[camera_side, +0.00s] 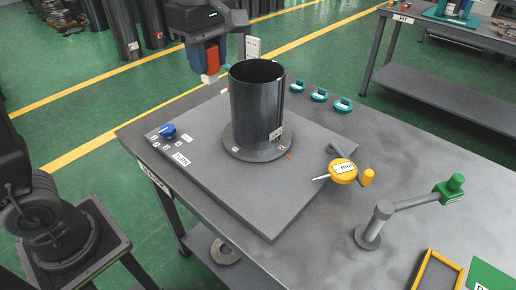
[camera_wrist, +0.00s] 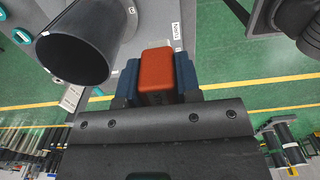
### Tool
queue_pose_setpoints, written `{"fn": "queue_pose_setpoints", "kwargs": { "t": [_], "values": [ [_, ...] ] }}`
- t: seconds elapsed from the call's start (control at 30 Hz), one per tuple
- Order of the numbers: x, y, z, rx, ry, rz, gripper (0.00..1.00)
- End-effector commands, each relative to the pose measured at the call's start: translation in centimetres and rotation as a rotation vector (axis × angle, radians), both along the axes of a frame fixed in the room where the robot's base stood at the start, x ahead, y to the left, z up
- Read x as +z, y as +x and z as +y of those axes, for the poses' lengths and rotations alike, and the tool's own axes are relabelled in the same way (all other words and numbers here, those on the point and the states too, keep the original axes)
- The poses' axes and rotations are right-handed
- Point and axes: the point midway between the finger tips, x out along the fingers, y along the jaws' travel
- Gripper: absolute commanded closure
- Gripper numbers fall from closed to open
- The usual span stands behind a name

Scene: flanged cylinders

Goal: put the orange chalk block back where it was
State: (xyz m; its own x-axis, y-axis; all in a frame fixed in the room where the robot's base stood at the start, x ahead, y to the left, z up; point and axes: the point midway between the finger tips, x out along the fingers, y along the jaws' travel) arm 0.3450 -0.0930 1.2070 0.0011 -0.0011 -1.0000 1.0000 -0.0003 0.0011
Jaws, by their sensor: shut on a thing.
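The orange chalk block (camera_wrist: 156,70) is between the blue jaw pads of my gripper (camera_wrist: 156,84) in the wrist view. My gripper (camera_side: 206,62) is shut on it. In the side view the block (camera_side: 212,58) shows as a red-orange piece at the jaws, above the far-left side of the table and behind and left of the cylinder. The dark flanged cylinder (camera_side: 257,105) stands upright on a grey plate (camera_side: 255,200). It also shows in the wrist view (camera_wrist: 75,50), left of the block and apart from it. A small orange mark (camera_side: 289,157) lies beside the flange.
A blue knob (camera_side: 168,130) and small white tags are at the plate's left. Several teal pieces (camera_side: 319,95) lie behind the cylinder. A yellow dial gauge (camera_side: 343,172) and a stand with a green knob (camera_side: 451,188) are at the right. The plate's front is clear.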

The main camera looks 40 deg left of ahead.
Motion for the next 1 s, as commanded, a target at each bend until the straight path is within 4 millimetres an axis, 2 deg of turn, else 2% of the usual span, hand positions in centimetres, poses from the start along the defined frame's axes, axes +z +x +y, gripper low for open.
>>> {"fn": "queue_pose_setpoints", "kwargs": {
  "t": [0.03, 0.2, 0.33, 0.4, 0.57, 0.67, 1.0],
  "values": [
    [-2.0, -0.1, 0.0, 0.000, 0.001, 0.008, 0.97],
    [-9.2, -0.2, 0.0, 0.000, 0.002, 0.012, 0.97],
    [-13.3, -0.1, 0.0, 0.000, 0.001, 0.008, 0.97],
    [-14.7, 0.0, 0.0, 0.000, 0.001, 0.006, 0.97],
    [-16.5, 0.0, -0.6, -0.002, 0.001, 0.003, 0.97],
    [-17.5, 0.0, -2.2, -0.006, 0.001, 0.004, 0.97],
    [-21.8, -0.1, -9.4, -0.005, 0.001, 0.003, 0.97]
  ]
}}
